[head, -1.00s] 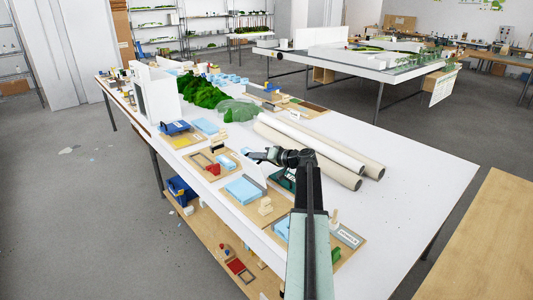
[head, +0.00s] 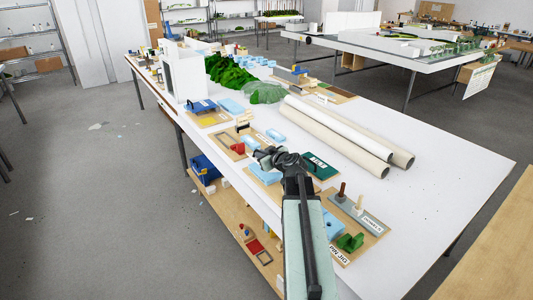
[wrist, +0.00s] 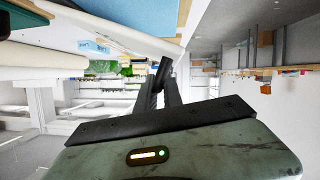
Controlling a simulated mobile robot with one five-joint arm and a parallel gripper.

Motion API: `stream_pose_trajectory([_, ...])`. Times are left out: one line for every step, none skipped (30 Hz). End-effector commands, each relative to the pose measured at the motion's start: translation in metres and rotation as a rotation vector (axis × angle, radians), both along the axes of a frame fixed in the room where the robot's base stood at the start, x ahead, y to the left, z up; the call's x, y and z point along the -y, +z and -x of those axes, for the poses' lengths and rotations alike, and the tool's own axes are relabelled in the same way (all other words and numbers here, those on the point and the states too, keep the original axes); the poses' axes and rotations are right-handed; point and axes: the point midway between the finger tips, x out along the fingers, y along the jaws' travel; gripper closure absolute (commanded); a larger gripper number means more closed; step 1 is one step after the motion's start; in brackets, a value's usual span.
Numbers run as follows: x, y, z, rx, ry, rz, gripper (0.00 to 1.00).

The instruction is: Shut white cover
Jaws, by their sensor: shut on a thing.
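In the wrist view a thin white panel, the white cover (wrist: 120,28), runs slantwise from the upper left to the fingertips. A pale blue surface (wrist: 140,12) lies beside it. My gripper (wrist: 165,68) is shut on the cover near its edge; the exact contact is hard to see. In the head view my gripper (head: 262,155) is over a blue block on a tan board (head: 262,175). The arm hides most of this spot, and I cannot make out the cover there.
A dark green box (head: 320,166) is just right of the gripper. A board with grey, brown and green parts (head: 352,245) is nearer. Long cardboard rolls (head: 335,135) lie on the white table to the right. A green hill model (head: 225,72) and white box (head: 184,72) stand farther back.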

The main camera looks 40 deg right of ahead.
Motion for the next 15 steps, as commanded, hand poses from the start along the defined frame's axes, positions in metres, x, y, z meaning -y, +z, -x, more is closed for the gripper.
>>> stream_pose_trajectory([-0.004, -0.011, 0.002, -0.003, 0.000, 0.044, 1.00])
stream_pose_trajectory([-0.006, -0.013, 0.002, -0.004, -0.001, 0.069, 1.00])
stream_pose_trajectory([-0.008, -0.017, 0.002, -0.005, -0.001, 0.102, 1.00])
stream_pose_trajectory([-0.010, -0.019, 0.001, -0.005, -0.001, 0.125, 1.00])
stream_pose_trajectory([-0.011, -0.021, 0.001, -0.008, -0.001, 0.149, 1.00])
stream_pose_trajectory([-0.012, -0.023, 0.001, -0.008, -0.002, 0.178, 1.00])
stream_pose_trajectory([-0.014, -0.025, 0.001, -0.009, -0.001, 0.199, 1.00])
stream_pose_trajectory([-0.015, -0.027, 0.001, -0.011, -0.001, 0.219, 1.00])
stream_pose_trajectory([-0.016, -0.029, 0.000, -0.012, -0.001, 0.243, 1.00])
stream_pose_trajectory([-0.017, -0.030, 0.000, -0.013, -0.001, 0.261, 1.00])
stream_pose_trajectory([-0.018, -0.031, 0.000, -0.014, -0.001, 0.277, 1.00])
stream_pose_trajectory([-0.018, -0.033, 0.000, -0.014, -0.002, 0.277, 1.00])
stream_pose_trajectory([-0.018, -0.035, 0.000, -0.014, -0.001, 0.276, 1.00])
stream_pose_trajectory([-0.019, -0.036, 0.000, -0.013, -0.002, 0.275, 1.00])
stream_pose_trajectory([-0.020, -0.038, 0.000, -0.013, -0.002, 0.274, 1.00])
